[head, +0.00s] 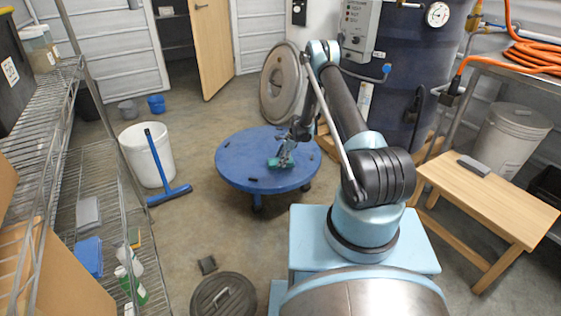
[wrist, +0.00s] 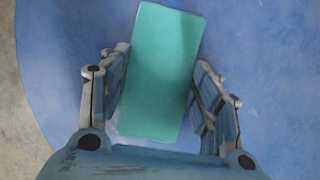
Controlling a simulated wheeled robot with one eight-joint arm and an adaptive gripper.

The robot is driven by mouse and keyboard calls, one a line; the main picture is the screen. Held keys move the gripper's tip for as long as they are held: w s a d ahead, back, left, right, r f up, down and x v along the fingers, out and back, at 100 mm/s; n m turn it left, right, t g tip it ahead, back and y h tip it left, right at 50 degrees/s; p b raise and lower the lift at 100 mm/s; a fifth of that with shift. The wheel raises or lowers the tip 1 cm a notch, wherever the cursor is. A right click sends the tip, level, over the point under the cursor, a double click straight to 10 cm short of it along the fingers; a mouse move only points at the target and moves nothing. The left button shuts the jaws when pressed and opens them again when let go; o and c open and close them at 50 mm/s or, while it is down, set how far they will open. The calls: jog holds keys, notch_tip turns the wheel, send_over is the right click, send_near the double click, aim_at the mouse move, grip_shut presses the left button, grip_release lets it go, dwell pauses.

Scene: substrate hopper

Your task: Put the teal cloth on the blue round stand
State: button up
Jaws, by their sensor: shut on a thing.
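The blue round stand (head: 240,170) is a low disc on short feet in the middle of the head view. Its blue top (wrist: 265,60) fills most of the wrist view. The teal cloth (wrist: 165,60) looks like a flat folded rectangle between my fingers. My gripper (head: 286,160) is over the stand's top, right of its middle, and is shut on the cloth (head: 274,162). In the wrist view my gripper (wrist: 162,95) has one finger on each side of the cloth. I cannot tell whether the cloth touches the stand.
A white bucket (head: 147,160) and a blue squeegee (head: 160,165) stand left of the stand. A grey round lid (head: 282,85) leans behind it. A wooden bench (head: 490,200) is at the right, a wire shelf (head: 60,120) at the left. A dark lid (head: 222,297) lies in front.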

jog(key=o, duration=1.1)
jog(key=shift+c, duration=0.2)
